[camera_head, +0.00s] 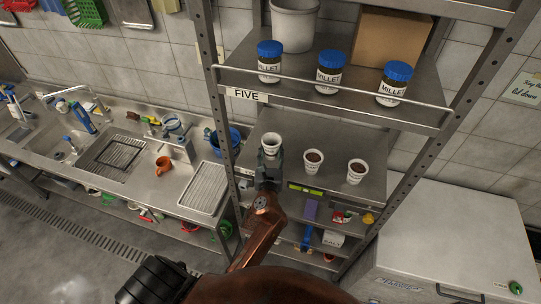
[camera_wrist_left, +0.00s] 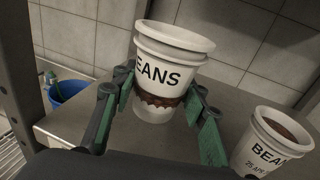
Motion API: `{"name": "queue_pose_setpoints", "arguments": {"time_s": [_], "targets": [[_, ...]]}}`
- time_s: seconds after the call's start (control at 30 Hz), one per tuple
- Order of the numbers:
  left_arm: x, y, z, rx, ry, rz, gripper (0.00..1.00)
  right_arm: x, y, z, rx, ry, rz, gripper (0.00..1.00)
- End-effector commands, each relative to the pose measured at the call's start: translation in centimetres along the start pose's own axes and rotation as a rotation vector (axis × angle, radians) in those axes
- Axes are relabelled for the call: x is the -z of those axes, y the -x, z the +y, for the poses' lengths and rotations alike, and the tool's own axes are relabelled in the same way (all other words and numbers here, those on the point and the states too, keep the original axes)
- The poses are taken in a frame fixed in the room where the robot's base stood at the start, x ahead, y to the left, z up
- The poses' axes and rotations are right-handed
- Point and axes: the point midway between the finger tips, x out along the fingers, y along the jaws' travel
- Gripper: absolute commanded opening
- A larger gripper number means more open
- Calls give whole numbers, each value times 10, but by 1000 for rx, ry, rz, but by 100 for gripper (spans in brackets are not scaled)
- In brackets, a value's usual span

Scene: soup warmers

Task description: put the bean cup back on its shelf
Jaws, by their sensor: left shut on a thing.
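A white bean cup (camera_head: 271,142) is at the left end of the middle shelf (camera_head: 330,145), below the FIVE label. My left gripper (camera_head: 268,163) is shut on this cup from the front. In the left wrist view the cup (camera_wrist_left: 170,75) stands upright between the green-padded fingers (camera_wrist_left: 160,108) and reads "EANS". I cannot tell whether its base touches the shelf. Two more white cups with dark contents, one in the middle (camera_head: 313,161) and one at right (camera_head: 356,171), stand on the same shelf. My right gripper does not show.
Several blue-lidded millet jars (camera_head: 331,72) stand on the shelf above, behind a rail (camera_head: 340,90). A steel upright (camera_head: 222,120) is close left of the held cup. A lower shelf holds small items and a salt box (camera_head: 333,239). The shelf behind the cups is clear.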

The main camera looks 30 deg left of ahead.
Motion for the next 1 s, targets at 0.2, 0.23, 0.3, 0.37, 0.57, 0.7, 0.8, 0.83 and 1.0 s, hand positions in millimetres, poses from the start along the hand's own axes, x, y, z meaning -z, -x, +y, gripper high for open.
{"name": "queue_pose_setpoints", "arguments": {"time_s": [0.2, 0.23, 0.3, 0.37, 0.57, 0.7, 0.8, 0.83, 1.0], "targets": [[20, -19, 3, 0, -1, -3, 9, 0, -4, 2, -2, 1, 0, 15], [21, -20, 3, 1, -1, -3, 9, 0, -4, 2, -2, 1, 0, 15], [26, -24, 4, 1, 0, -2, 9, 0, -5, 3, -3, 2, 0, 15], [36, -27, 5, 0, -1, 1, 9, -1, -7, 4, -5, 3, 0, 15], [58, -28, 4, 1, 0, -1, 9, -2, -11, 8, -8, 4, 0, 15], [58, -28, 4, 3, 0, -2, 9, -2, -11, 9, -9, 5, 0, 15], [58, -28, 4, 2, 0, -2, 9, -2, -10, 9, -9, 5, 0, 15], [58, -28, 4, 2, 0, -2, 9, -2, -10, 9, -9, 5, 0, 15], [62, -28, 4, 2, 0, -1, 41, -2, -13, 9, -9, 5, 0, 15]]}}
